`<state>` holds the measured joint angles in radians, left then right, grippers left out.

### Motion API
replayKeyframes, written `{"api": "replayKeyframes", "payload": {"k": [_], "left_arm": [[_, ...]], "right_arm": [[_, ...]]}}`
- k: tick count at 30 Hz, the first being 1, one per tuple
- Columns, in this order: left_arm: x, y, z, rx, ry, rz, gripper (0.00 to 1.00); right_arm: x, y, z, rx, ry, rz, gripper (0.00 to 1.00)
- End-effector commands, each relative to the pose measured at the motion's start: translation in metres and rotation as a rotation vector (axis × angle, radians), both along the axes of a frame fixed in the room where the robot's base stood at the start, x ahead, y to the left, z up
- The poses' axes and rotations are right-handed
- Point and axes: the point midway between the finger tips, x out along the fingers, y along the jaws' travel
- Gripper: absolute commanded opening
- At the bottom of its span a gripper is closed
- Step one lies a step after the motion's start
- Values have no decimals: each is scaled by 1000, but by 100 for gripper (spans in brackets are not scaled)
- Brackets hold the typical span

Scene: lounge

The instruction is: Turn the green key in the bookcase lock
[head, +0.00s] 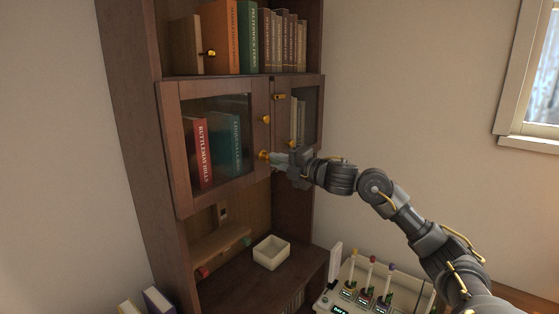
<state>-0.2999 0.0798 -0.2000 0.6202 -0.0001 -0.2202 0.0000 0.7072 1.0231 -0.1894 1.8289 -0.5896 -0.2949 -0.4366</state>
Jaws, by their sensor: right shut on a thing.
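The bookcase (130,110) is dark wood with two glass doors; its left door (170,150) stands in front of a red book and a teal book. A gold lock (263,155) sits on the right frame of this door, below a gold knob (266,119). My right gripper (275,159) reaches in from the right and is shut right at the lock. The green key is hidden between the jaws, so its angle cannot be told. My left gripper is not in view.
A cream open box (271,252) stands on the lower ledge. A small rack (220,245) with red and teal ends is left of it. A pale console (350,300) with several coloured-top sticks stands below my right arm. A window is at right.

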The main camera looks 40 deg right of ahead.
Motion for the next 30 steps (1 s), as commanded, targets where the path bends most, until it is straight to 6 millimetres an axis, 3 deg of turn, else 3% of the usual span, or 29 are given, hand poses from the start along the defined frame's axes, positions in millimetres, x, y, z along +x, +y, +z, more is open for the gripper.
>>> {"api": "replayKeyframes", "payload": {"k": [10,25,26,30], "left_arm": [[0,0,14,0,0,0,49],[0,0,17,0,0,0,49],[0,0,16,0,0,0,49],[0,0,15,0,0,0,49]], "right_arm": [[0,-1,6,153,38,-2,0],[1,-1,6,188,48,-2,0],[1,-1,5,190,48,-2,16],[1,-1,4,188,50,-2,35]]}}
